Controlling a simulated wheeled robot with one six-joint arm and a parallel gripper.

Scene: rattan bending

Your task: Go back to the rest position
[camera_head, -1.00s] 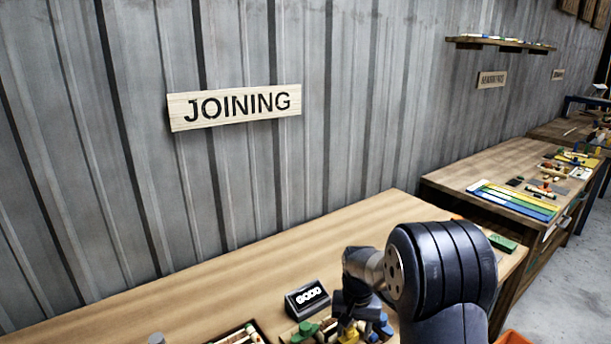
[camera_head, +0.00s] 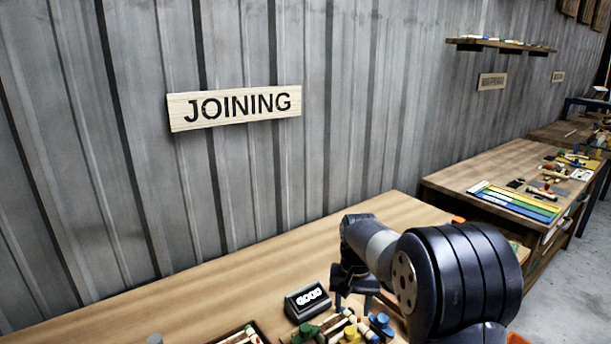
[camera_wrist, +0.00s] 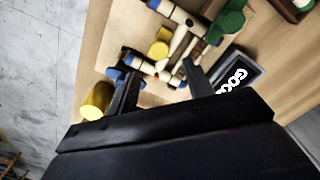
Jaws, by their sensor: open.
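My gripper (camera_wrist: 162,88) is open, with its two dark fingers apart in the wrist view. No object shows held between them. Below the fingers lie several wooden pieces with green, yellow and blue ends. In the head view my gripper (camera_head: 352,290) hangs over the near workbench (camera_head: 225,275), above and behind the coloured pieces (camera_head: 350,328). My arm hides the bench's right part.
A black sign reading "GOOD" (camera_head: 307,300) stands on the bench close to my gripper. A tray of wooden pieces (camera_head: 240,335) is at the bottom edge. A corrugated wall with a "JOINING" sign (camera_head: 235,106) is behind. Another bench (camera_head: 490,165) stands at right.

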